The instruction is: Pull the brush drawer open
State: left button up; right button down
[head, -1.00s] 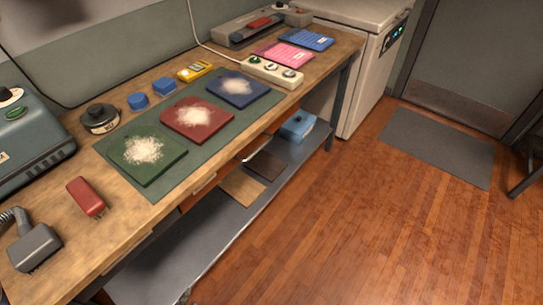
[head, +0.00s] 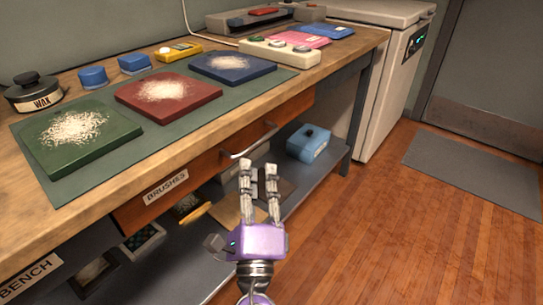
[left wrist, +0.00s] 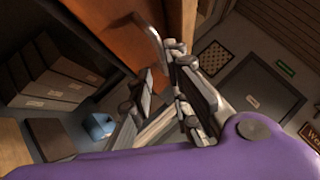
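The brush drawer (head: 215,172) has an orange-brown wooden front with a "BRUSHES" label and sits under the bench top, looking shut. Its metal bar handle (head: 249,141) is on the right part of the front. My purple left gripper (head: 259,166) is just below and in front of the handle, its two grey fingers pointing up, apart and empty. In the left wrist view the handle (left wrist: 150,38) hangs from the drawer front (left wrist: 110,25), close to the fingertips (left wrist: 162,58); I cannot tell whether they touch. My right gripper is not in view.
The bench top (head: 110,180) overhangs the drawer and bears a green mat with three powder-covered boards. A lower shelf (head: 230,255) holds a blue box (head: 308,144) and several items. The wooden floor (head: 400,240) to the right is clear.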

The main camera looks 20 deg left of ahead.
aim_at(255, 142)
pick_arm(q)
jog(key=x, duration=0.4)
jog(key=p+x, duration=0.1)
jog(key=x, duration=0.2)
jog(key=shift+w+a+r, duration=0.1)
jog(key=shift+w+r, duration=0.15)
jog(key=shift+r, duration=0.1)
jog(key=shift+c, duration=0.4)
grip_shut()
